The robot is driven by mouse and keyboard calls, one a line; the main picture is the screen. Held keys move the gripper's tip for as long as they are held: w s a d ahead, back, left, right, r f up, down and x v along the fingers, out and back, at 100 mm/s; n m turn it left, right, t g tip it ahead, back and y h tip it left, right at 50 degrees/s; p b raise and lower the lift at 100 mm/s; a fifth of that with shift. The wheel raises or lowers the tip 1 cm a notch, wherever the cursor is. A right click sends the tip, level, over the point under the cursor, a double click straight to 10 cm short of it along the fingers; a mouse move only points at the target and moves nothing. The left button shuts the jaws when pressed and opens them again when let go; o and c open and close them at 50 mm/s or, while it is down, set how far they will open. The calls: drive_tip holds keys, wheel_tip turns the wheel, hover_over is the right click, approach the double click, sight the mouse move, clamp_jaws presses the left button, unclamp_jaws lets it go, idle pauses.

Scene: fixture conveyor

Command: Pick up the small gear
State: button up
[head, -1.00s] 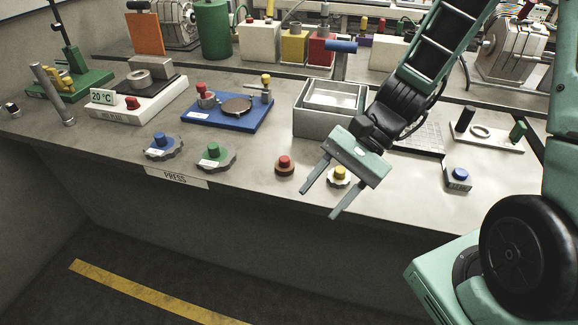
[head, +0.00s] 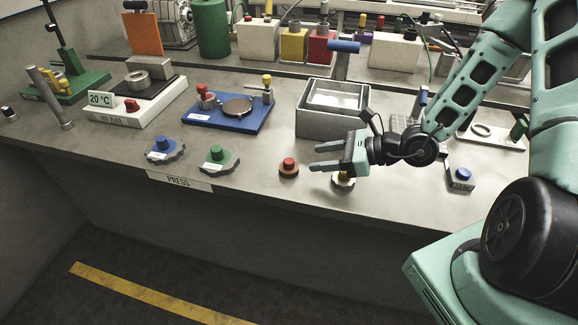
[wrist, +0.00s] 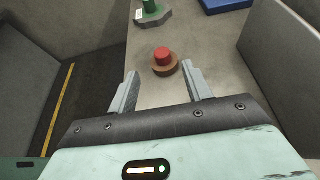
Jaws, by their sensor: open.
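A round brown piece with a red knob (head: 288,168) stands on the bench. It also shows in the wrist view (wrist: 163,56), ahead of and between my fingertips. My gripper (head: 315,157) is open and empty, pointing left with its fingers just right of that piece. A smaller pale piece with a yellow knob (head: 343,184) is partly hidden below my gripper. A dark toothed gear with a green knob (head: 218,158) and one with a blue knob (head: 164,148) stand farther left. The green-knobbed gear is cut off at the top of the wrist view (wrist: 152,13).
A grey open box (head: 322,124) stands behind my gripper. A blue base plate (head: 228,114) and a white hot plate (head: 137,104) are farther left. A blue-knobbed block (head: 461,178) stands to the right. The bench's front edge is close by.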

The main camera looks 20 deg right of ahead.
sight(290, 161)
drive_tip(key=p+x, duration=0.1)
drive_tip(key=x, duration=0.8)
drive_tip(key=shift+w+a+f+p, duration=0.1)
drive_tip(key=shift+w+p, duration=0.15)
drive_tip(key=shift+p, duration=0.15)
clamp_jaws()
